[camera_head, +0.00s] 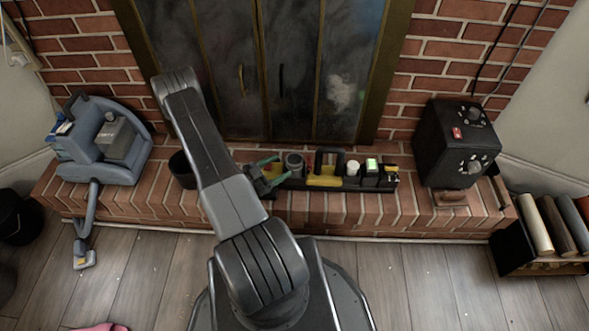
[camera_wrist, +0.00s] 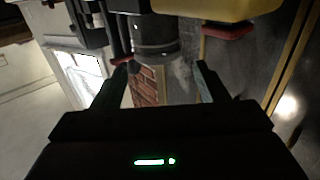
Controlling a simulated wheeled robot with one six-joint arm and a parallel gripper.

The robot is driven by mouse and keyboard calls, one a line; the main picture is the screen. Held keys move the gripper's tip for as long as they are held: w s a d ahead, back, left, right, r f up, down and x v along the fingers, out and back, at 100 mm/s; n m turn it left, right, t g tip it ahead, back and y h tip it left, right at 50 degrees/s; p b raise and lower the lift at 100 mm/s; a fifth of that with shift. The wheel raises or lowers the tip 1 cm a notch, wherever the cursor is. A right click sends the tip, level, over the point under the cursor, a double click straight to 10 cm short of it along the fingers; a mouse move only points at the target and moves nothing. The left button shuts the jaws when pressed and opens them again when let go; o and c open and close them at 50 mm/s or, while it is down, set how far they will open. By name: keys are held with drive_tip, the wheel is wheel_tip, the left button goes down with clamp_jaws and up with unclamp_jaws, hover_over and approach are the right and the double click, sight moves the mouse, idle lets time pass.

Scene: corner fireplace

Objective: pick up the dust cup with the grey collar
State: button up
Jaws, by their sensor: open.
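A dark round cup with a grey top, which looks like the dust cup with the grey collar (camera_head: 294,162), stands on the brick hearth among the tools. In the wrist view a dark cylinder with a grey band, likely the same cup (camera_wrist: 155,32), shows beyond the fingers, roughly between them. My gripper (camera_head: 278,170) is open just left of the cup, with its greenish fingers pointing toward it. In the wrist view my gripper (camera_wrist: 164,72) has its fingers spread apart with nothing held between them. The cup's lower part is partly hidden in the head view.
A yellow-and-black tool (camera_head: 325,181), a white-topped item (camera_head: 352,168) and a green-lit device (camera_head: 372,166) crowd the cup's right. A dark pot (camera_head: 182,170) stands left of my arm. A blue-grey vacuum (camera_head: 100,140) and a black box (camera_head: 457,143) flank the hearth. Glass doors rise behind.

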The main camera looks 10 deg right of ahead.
sight(287, 164)
drive_tip(key=shift+b+x, duration=0.6)
drive_tip(key=shift+x, duration=2.2)
drive_tip(key=shift+s+f, duration=0.1)
drive_tip(key=shift+s, duration=0.05)
drive_tip(key=c, duration=0.8)
